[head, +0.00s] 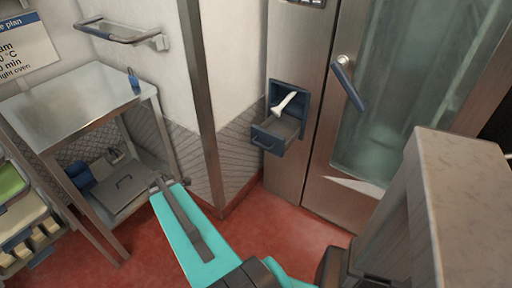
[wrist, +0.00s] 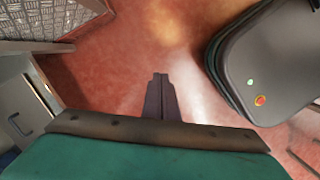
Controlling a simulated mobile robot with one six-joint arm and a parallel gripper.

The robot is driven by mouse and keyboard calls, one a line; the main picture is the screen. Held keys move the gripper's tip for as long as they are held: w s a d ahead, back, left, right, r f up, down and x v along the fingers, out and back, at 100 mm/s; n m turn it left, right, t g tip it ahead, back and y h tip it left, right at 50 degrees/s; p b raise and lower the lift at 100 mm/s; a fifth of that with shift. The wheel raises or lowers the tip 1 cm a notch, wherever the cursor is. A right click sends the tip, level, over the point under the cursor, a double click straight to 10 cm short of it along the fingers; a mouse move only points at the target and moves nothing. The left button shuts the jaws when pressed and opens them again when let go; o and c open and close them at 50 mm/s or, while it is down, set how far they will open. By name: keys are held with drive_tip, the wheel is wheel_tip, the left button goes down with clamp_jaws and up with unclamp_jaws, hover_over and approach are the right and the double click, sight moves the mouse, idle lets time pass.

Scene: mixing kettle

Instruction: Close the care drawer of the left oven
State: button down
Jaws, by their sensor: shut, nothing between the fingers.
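The care drawer (head: 268,142) of the oven is pulled out in the head view. Its blue front with a bar handle stands clear of the steel panel, and its grey tray is exposed. A white object (head: 284,102) shows at the blue opening above the tray. The oven (head: 283,50) has a tall glass door to the right of the drawer, which looks shut. My gripper (wrist: 160,78) is shut and empty in the wrist view, above red floor. It touches nothing there. The drawer is not clearly visible in the wrist view.
The door handle (head: 349,83) sticks out to the right of the drawer. A steel table (head: 70,100) stands left, with a grey case (head: 118,193) on its lower shelf. Red floor (head: 290,222) is clear below the drawer.

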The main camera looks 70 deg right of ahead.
drive_tip(key=s+d+r+n+h, duration=0.1)
drive_tip(key=s+d+r+n, duration=0.1)
drive_tip(key=s+d+r, duration=0.3)
drive_tip(key=s+d+r+n+h, duration=0.1)
drive_tip(key=s+d+r+n, duration=0.1)
drive_tip(key=s+d+r, duration=0.3)
drive_tip(key=s+d+r+n+h, duration=0.1)
drive_tip(key=s+d+r+n, duration=0.1)
drive_tip(key=s+d+r, duration=0.4)
drive_tip(key=d+r, duration=0.5)
drive_tip(key=d, duration=0.7)
drive_tip(key=shift+r+n+h, duration=0.2)
drive_tip(key=shift+n+h, duration=0.1)
drive_tip(key=shift+f, duration=0.1)
drive_tip(key=s+d+f, duration=0.2)
drive_tip(key=d+f, duration=0.6)
drive_tip(key=shift+w+d, duration=0.15)
